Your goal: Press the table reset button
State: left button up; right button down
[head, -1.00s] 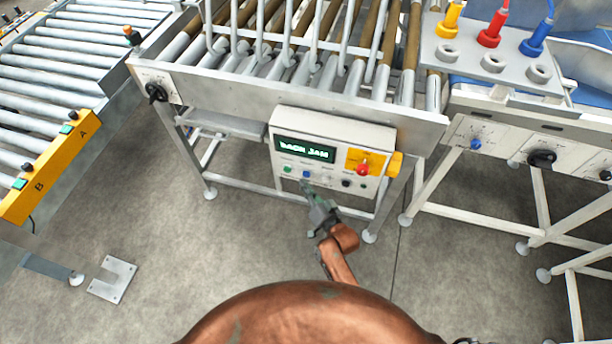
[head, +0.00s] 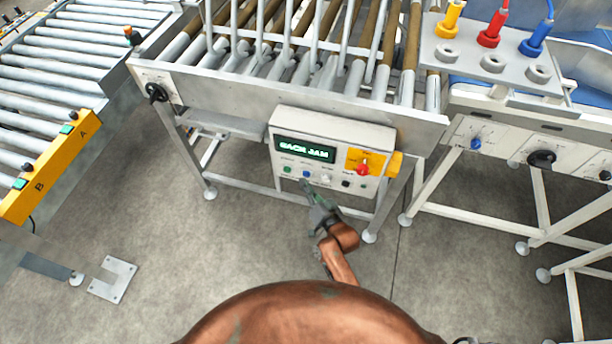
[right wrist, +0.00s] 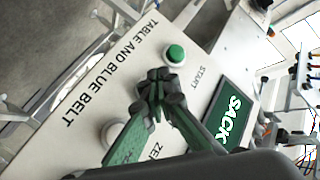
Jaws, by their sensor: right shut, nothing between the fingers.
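The control box (head: 333,137) hangs under the roller table's front edge, with a lit display (head: 305,149) reading something like "SACK JAM". Along its lower face are a green button (head: 287,169), a blue button (head: 306,174), a white button (head: 327,179) and a black one (head: 346,184). In the right wrist view the green button (right wrist: 175,54) sits by "START". My right gripper (head: 307,184) is shut and empty, its tips just below the blue button; contact cannot be told. In the right wrist view the shut fingers (right wrist: 160,84) hide the blue button and its label. My left gripper is out of view.
A red knob (head: 363,169) on a yellow plate is at the box's right. A black rotary switch (head: 156,92) is on the table's left end. Another conveyor with controls (head: 541,158) stands at right. Open floor lies in front.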

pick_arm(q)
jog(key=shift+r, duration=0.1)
pick_arm(e)
jog(key=shift+w+d, duration=0.1)
jog(key=shift+w, duration=0.15)
jog(key=shift+w+d, duration=0.15)
jog(key=shift+w, duration=0.35)
dwell(0.7)
dwell(0.4)
pick_arm(q)
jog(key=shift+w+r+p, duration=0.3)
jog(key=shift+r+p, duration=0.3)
jog(key=shift+p, duration=0.05)
pick_arm(e)
jog(key=shift+s+a, duration=0.3)
jog(key=shift+s, duration=0.6)
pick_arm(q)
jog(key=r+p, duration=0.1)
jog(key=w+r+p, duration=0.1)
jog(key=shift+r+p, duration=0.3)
pick_arm(e)
jog(key=s, duration=0.1)
jog(key=s+a, duration=0.1)
jog(key=s, duration=0.2)
jog(key=shift+s+a, duration=0.3)
jog(key=shift+s, duration=0.1)
